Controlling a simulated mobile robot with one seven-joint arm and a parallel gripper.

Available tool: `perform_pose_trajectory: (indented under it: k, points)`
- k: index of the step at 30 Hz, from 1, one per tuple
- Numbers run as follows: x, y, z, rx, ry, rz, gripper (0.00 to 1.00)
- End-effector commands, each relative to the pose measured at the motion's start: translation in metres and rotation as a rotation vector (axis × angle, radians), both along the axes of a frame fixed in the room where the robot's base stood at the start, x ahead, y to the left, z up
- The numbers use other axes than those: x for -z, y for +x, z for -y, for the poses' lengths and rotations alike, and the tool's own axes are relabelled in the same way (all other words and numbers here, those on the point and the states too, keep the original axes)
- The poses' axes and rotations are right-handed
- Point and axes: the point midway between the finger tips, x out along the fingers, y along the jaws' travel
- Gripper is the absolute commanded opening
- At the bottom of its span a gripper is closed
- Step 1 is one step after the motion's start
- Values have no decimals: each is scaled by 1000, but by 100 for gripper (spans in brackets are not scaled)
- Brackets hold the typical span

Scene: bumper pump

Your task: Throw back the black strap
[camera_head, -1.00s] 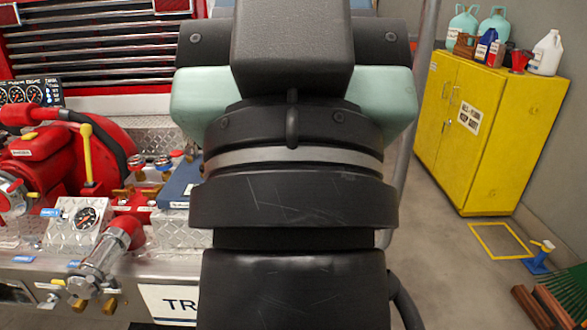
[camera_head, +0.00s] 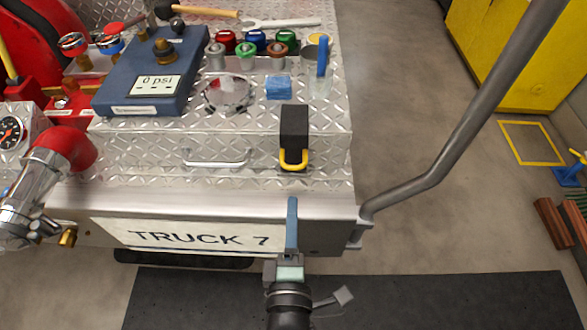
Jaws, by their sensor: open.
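The black strap (camera_head: 294,126) lies over the front edge of a diamond-plate metal box (camera_head: 138,142). A yellow loop (camera_head: 294,165) shows at the strap's lower front end. My gripper (camera_head: 292,203) is just below and in front of the yellow loop, before the bumper's front face. I see it edge-on as one narrow blue finger pointing up toward the strap. It is open, with nothing seen in it and a visible gap to the loop. What lies under the strap is hidden.
A blue gauge box (camera_head: 135,103), several coloured caps and a cup (camera_head: 320,80) stand on the plate behind. A silver handle (camera_head: 217,163) is left of the strap. A grey bar (camera_head: 465,125) rises at right.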

Motion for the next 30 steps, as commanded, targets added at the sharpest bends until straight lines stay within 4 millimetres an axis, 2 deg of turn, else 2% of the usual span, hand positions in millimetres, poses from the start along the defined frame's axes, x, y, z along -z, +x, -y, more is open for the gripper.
perform_pose_trajectory:
  k: [5,21,30]
  points:
    - [6,9,0,-3,-19,-6,43]
    - [14,97,0,-1,-16,-5,43]
    - [18,123,0,-2,-16,-7,43]
